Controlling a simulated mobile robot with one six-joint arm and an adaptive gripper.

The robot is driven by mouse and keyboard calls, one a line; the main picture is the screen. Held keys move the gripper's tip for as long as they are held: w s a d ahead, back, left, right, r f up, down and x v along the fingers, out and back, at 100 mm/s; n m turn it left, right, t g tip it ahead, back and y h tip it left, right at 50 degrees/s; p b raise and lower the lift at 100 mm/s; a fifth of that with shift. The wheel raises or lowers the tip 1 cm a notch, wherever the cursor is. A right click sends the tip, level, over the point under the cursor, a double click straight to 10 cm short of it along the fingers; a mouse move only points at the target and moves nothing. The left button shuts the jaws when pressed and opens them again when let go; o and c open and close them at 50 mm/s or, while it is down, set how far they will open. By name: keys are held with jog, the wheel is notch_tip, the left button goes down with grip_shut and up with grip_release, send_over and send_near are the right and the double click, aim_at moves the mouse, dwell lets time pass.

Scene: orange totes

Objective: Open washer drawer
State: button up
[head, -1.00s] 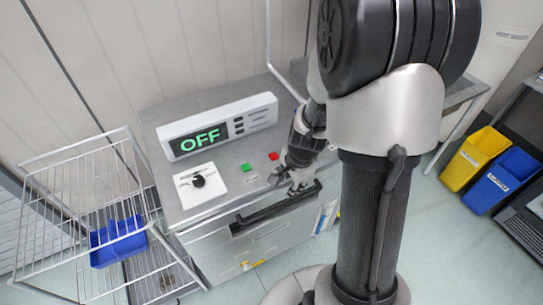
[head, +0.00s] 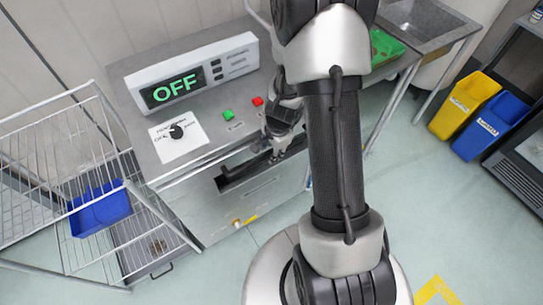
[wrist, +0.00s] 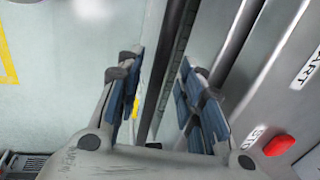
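The washer (head: 214,146) is a grey metal cabinet whose display reads OFF. Its drawer front (head: 255,190) has a long black handle (head: 238,177) along the top, partly hidden by my arm. The drawer looks shut. My gripper (head: 283,150) is at the right part of the handle, with its fingertips partly hidden in the head view. In the wrist view my gripper (wrist: 163,90) is open, and the dark handle bar (wrist: 160,65) runs between its two blue-padded fingers. I see gaps beside the bar, so the fingers do not look closed on it.
A knob (head: 176,131), a green button (head: 228,115) and a red button (head: 258,101) are on the washer top. A wire rack (head: 60,150) with a blue bin (head: 100,208) stands left. Yellow (head: 465,105) and blue bins (head: 490,127) stand right. Floor in front is mostly clear.

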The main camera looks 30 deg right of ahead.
jog(key=shift+w+f, duration=0.15)
jog(key=shift+f, duration=0.55)
jog(key=shift+c, duration=0.2)
grip_shut()
